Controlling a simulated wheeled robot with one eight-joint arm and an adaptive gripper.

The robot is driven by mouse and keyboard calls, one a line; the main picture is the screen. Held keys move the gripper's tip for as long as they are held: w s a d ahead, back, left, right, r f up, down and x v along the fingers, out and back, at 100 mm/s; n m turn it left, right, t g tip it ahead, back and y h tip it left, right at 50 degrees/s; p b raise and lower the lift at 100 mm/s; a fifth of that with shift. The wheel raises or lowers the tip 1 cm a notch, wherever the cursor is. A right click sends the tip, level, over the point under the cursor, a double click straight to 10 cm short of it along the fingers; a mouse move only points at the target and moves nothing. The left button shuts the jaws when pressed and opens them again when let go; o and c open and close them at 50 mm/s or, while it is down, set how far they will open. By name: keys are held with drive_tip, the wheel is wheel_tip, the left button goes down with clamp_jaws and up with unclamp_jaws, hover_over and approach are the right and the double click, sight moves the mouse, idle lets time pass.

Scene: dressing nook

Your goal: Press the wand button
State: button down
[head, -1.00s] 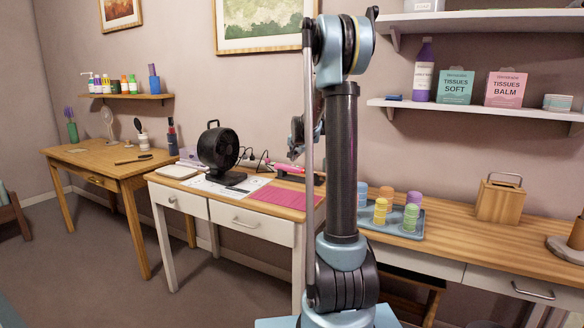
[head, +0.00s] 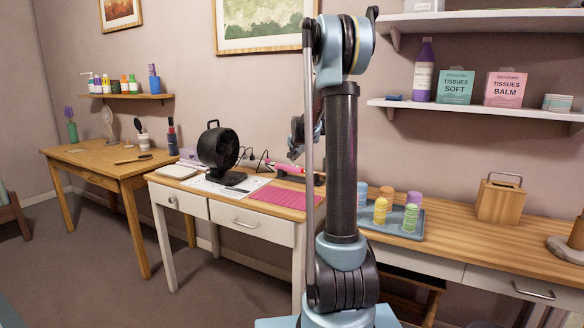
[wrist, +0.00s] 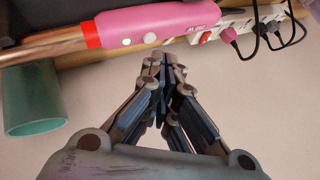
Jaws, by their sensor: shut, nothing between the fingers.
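The wand (wrist: 160,25) is pink-handled with a red ring and a copper-coloured barrel, and lies across the top of the wrist view. Two pale round buttons (wrist: 125,42) show on its handle near the ring. It also shows as a small pink bar on the white desk in the head view (head: 284,171). My gripper (wrist: 163,60) is shut and empty. In the wrist view its tips appear just below the handle, right of the buttons; I cannot tell whether they touch it. In the head view my arm partly hides the gripper.
A white power strip (wrist: 234,24) with a red switch and black plugs lies right of the wand. A teal cup (wrist: 34,98) is at left in the wrist view. A black fan (head: 218,148) and pink mat (head: 258,196) are on the desk.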

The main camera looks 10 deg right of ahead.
drive_tip(key=shift+f, duration=0.1)
idle(0.4)
drive_tip(key=shift+s+f, duration=0.1)
drive_tip(key=shift+f, duration=0.2)
drive_tip(key=shift+f, duration=0.35)
idle(0.7)
drive_tip(key=shift+r, duration=0.8)
drive_tip(key=shift+r, duration=2.5)
drive_tip(key=shift+s, duration=0.1)
